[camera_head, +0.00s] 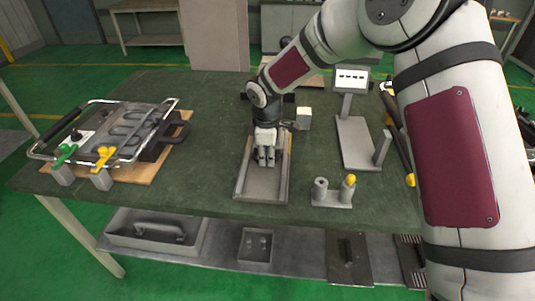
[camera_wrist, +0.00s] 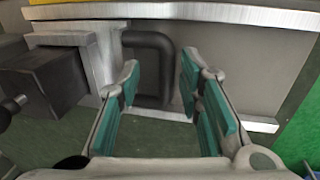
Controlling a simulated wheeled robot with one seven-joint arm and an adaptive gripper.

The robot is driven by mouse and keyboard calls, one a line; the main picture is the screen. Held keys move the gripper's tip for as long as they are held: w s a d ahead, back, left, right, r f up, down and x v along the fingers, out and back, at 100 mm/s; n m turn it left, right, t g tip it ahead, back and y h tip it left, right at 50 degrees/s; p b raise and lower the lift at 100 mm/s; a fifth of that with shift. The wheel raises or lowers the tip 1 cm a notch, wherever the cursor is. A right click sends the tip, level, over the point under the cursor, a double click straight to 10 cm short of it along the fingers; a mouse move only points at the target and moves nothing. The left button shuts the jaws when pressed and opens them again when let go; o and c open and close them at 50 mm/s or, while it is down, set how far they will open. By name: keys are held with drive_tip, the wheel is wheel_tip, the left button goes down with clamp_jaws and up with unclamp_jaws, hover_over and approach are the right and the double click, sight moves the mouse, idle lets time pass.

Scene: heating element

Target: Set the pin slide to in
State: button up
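A long grey metal channel (camera_head: 240,185), which looks like the pin slide, lies in the middle of the green table. My gripper (camera_head: 266,158) points down over its middle part. In the wrist view, my gripper (camera_wrist: 158,85) is open, with teal pads on both fingers. A dark block (camera_wrist: 50,75) sits left of the handle. In the head view, my gripper hides the handle.
A device with green and yellow clamps (camera_head: 105,155) lies on a wooden board at left. A small stand (camera_head: 333,195) with two posts, one yellow-topped, is right of the channel. A display stand (camera_head: 355,140) is behind it. The table between the board and channel is clear.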

drive_tip(key=v, duration=1.2)
drive_tip(key=s+d+r+m+h+p, duration=0.25)
drive_tip(key=s+d+r+m, duration=0.65)
drive_tip(key=s+d+r, duration=0.75)
drive_tip(key=s+d+m+t+y+p, duration=0.1)
drive_tip(key=s+d+m, duration=0.2)
drive_tip(key=s, duration=0.7)
drive_tip(key=s+d+m+y+p, duration=0.1)
drive_tip(key=s+d+m, duration=0.3)
drive_tip(key=s, duration=0.6)
drive_tip(key=shift+d+m+t, duration=0.25)
drive_tip(key=shift+m+t, duration=0.15)
drive_tip(key=shift+m, duration=0.4)
